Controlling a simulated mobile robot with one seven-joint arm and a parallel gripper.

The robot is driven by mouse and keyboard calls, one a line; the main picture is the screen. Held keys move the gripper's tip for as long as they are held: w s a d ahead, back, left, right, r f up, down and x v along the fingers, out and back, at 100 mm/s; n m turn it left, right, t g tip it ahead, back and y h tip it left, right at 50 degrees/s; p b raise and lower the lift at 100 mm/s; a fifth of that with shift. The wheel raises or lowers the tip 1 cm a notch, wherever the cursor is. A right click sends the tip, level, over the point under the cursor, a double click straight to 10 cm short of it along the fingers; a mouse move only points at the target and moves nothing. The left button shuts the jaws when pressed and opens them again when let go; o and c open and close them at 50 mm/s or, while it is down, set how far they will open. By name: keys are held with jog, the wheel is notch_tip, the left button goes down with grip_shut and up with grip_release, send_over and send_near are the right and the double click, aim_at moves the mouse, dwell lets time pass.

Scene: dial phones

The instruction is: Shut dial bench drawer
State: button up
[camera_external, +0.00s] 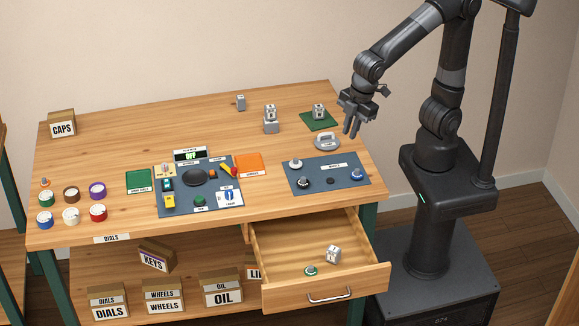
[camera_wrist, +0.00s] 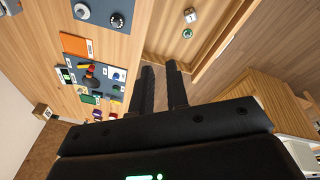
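The bench drawer (camera_external: 290,253) is pulled out at the front right of the wooden bench, with a metal handle (camera_external: 329,295) on its front. Inside it lie a pale cube-shaped block (camera_external: 333,254) and a small green-and-white dial (camera_external: 310,271). In the wrist view the open drawer (camera_wrist: 166,28) shows at the top, with the block (camera_wrist: 190,15) and the dial (camera_wrist: 187,34) in it. My gripper (camera_external: 352,130) hangs above the bench's right side, well above and behind the drawer and apart from it. Its two fingers (camera_wrist: 163,70) are apart with nothing between them.
Labelled boxes (camera_external: 222,290) stand on the shelf left of the drawer.

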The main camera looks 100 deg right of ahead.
aim_at(356, 215)
jog(key=w+a+f+n, duration=0.1)
jog(key=a, duration=0.2)
jog(key=w+a+f+n, duration=0.1)
jog(key=a+f, duration=0.1)
jog(key=a, duration=0.1)
jog(key=w+a+f+n+g, duration=0.1)
jog(key=a, duration=0.2)
jog(key=shift+f+h, duration=0.35)
jog(key=shift+h, duration=0.05)
grip_shut()
jog(key=s+a+f+n+g+h, duration=0.15)
jog(key=s+a+f+n, duration=0.25)
jog(key=a+f, duration=0.85)
jog(key=s+a+f+n+h, duration=0.2)
jog(key=s+a+f+n, duration=0.2)
jog(key=a+f, duration=0.8)
jog(key=shift+w+d+f, duration=0.1)
jog(key=shift+d+f, duration=1)
jog(key=shift+f, duration=0.3)
jog(key=shift+d+f, duration=1.1)
jog(key=shift+f, duration=0.3)
jog(key=shift+w+d+f, duration=0.1)
jog(key=shift+d+f, duration=1)
jog(key=shift+f, duration=0.3)
jog(key=shift+d, duration=0.1)
jog(key=d, duration=2.9)
jog(key=shift+d, duration=0.25)
